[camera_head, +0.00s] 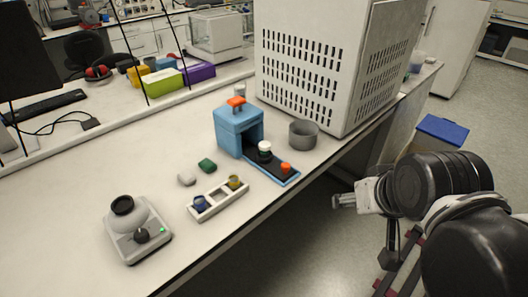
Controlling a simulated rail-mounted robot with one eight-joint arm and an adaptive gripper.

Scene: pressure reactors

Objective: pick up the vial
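A small white-capped vial (264,150), dark below the cap, stands on the dark tray of the blue device (238,128). A small orange-topped item (285,168) is near the tray's front end. A white rack (222,201) in front of the device holds a blue-topped vial (200,203) and a yellow-topped vial (234,182). Which one the task means, I cannot tell. My gripper (340,201) is off the bench's front edge, to the right of and apart from all of these. It is too small to tell whether its fingers are open or shut.
A grey round bowl (303,135) stands beside the blue device, before a large white perforated cabinet (325,60). A white instrument (137,232) stands at the front left. A green block (207,166) and a pale block (186,179) lie behind the rack.

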